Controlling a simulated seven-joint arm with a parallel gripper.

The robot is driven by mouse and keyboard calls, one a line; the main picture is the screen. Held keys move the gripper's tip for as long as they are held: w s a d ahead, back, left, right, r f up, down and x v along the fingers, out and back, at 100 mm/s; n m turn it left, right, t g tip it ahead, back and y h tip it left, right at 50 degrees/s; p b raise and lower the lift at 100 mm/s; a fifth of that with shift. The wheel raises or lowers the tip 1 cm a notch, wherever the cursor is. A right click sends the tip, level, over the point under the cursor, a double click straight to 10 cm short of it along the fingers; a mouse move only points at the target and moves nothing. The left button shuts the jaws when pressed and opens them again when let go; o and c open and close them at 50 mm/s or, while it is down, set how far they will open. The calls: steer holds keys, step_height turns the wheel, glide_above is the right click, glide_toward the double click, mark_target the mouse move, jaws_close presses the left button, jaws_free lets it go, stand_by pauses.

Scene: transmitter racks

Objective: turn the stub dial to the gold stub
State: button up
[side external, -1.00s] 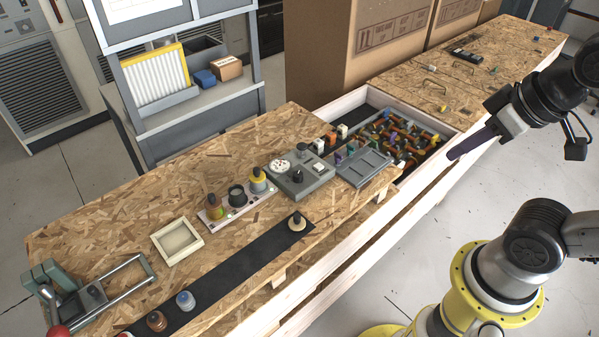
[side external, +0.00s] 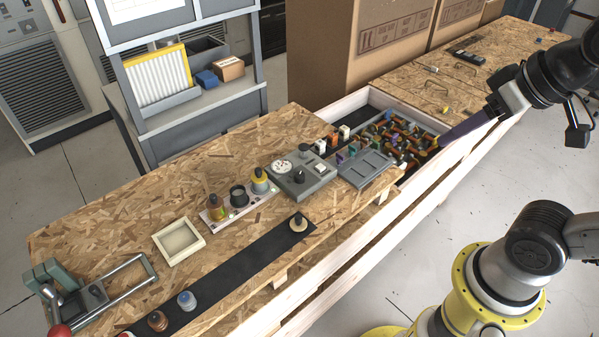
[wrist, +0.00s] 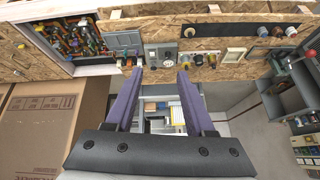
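A grey control box (side external: 313,183) stands on the chipboard bench, with a white round gauge (side external: 281,167), a black knob (side external: 299,177) and a second small dark knob (side external: 304,151). I cannot tell which knob is the stub dial, or read its pointer. Left of the box, a pale strip (side external: 240,207) holds several stubs, one with a yellow-gold body (side external: 259,184). The box also shows in the wrist view (wrist: 161,46). My gripper (wrist: 161,71) is open and empty. In the side view my purple fingers (side external: 446,140) hang by the parts bin, well right of the box.
A bin of coloured parts (side external: 373,105) lies between the box and my gripper. A black strip (side external: 235,270) with round knobbed pieces runs along the front. A cream tray (side external: 178,241) and lever clamp (side external: 95,295) are left. Large cartons stand behind.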

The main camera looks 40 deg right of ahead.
steer(key=shift+o, duration=0.6)
steer(key=w+r+m, duration=0.2)
steer(key=w+r, duration=0.3)
steer(key=w, duration=0.5)
steer(key=shift+a+g, duration=0.15)
steer(key=shift+g, duration=0.15)
steer(key=m+g, duration=0.2)
steer(key=g, duration=0.4)
glide_above(300, 174)
step_height(300, 174, down, 24)
step_height(300, 174, down, 14)
steer(key=shift+a+r, duration=0.1)
jaws_close()
